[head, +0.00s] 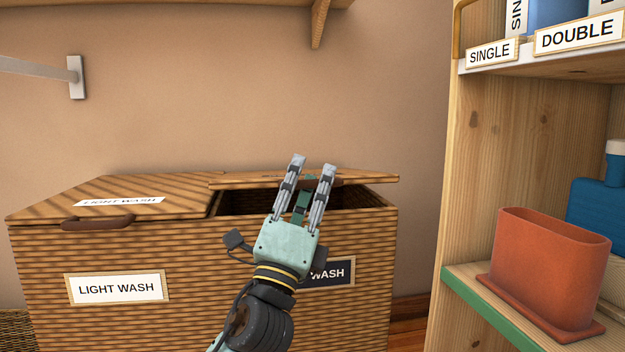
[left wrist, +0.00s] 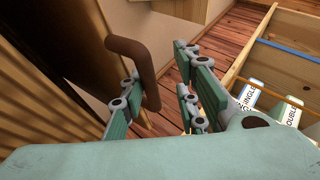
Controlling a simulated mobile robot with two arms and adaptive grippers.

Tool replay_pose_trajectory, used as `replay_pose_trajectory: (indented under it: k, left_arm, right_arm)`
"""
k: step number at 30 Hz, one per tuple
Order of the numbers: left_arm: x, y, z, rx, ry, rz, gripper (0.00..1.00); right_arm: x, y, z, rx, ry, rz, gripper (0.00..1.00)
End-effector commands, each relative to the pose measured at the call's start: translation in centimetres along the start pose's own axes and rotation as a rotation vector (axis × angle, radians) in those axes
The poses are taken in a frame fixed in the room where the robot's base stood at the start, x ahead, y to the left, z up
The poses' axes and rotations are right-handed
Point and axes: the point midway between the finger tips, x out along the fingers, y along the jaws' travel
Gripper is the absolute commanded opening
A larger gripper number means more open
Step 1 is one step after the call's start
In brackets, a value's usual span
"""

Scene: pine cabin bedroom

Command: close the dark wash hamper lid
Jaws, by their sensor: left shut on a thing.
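The wicker hamper (head: 200,290) has two lids. The light wash lid (head: 140,195) on the left lies flat. The dark wash lid (head: 365,180) on the right is tilted partly open, with a dark gap (head: 240,200) under its front edge. Its front label (head: 338,273) is partly hidden by my arm. My left gripper (head: 312,165) is in front of that lid, shut on its brown handle. The handle (left wrist: 135,58) shows between the fingers of my left gripper (left wrist: 160,75) in the left wrist view. My right gripper is in neither view.
A wooden shelf unit (head: 455,160) stands close on the right, holding a terracotta planter (head: 540,270) and a blue bottle (head: 598,205). A wooden wall shelf (head: 230,8) hangs above.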

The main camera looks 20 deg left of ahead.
Motion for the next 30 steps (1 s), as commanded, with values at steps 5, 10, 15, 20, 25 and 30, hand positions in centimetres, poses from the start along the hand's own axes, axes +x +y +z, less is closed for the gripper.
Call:
replay_pose_trajectory:
  k: [5, 10, 15, 20, 25, 30]
  left_arm:
    - [-1.4, 0.0, 0.2, 0.001, -0.003, -0.013, 0.20]
    - [-2.5, 0.4, 0.2, 0.001, -0.003, -0.013, 0.20]
    - [-3.5, 0.7, 0.2, 0.001, -0.003, -0.012, 0.20]
    - [-4.5, 1.1, 0.2, 0.001, -0.003, -0.011, 0.20]
    - [-5.4, 1.4, 0.3, 0.001, -0.003, -0.011, 0.20]
    - [-5.7, 1.6, 0.3, 0.001, -0.003, -0.008, 0.20]
  right_arm:
    - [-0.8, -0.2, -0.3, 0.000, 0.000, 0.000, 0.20]
    - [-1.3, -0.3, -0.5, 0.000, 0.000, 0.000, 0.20]
    - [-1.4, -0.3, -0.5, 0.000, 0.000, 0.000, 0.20]
    - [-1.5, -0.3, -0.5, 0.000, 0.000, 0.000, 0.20]
    - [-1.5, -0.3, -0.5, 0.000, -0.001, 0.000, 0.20]
    - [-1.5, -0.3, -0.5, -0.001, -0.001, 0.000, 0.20]
